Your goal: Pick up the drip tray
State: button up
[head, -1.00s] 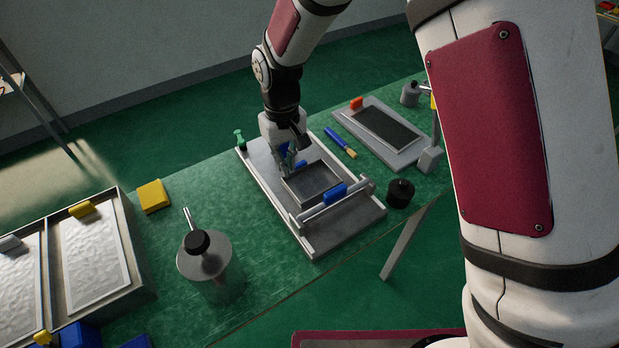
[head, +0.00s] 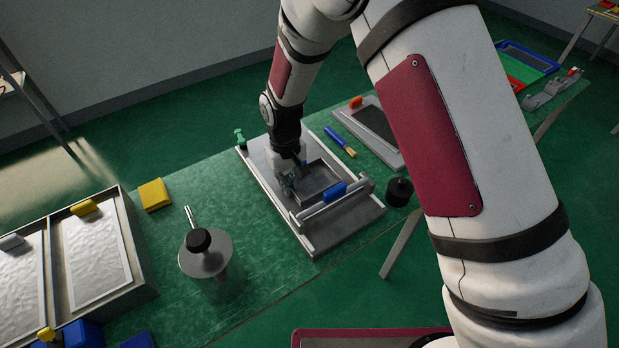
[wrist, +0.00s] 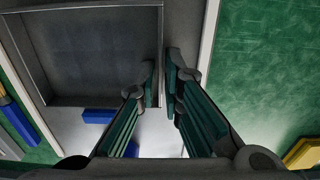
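The drip tray (head: 322,177) is a shallow dark grey rectangular tray on the flat bed of the press fixture (head: 345,221). In the wrist view the tray (wrist: 90,50) fills the upper left. My gripper (head: 289,188) is down at the tray's left side in the head view. In the wrist view my gripper (wrist: 160,78) has its green-padded fingers close together on either side of one tray wall, one inside the tray and one outside. Only a narrow gap shows, and I cannot tell whether both pads press on the wall. The fingertips are partly hidden in the head view.
A crossbar with a blue block (head: 335,191) stands just in front of the tray. A green knob (head: 240,138) is at the bed's back left, a black knob (head: 400,190) at right. A blue-and-yellow tool (head: 341,142) lies behind. Free bench lies left, beside a yellow block (head: 154,194).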

grip_shut()
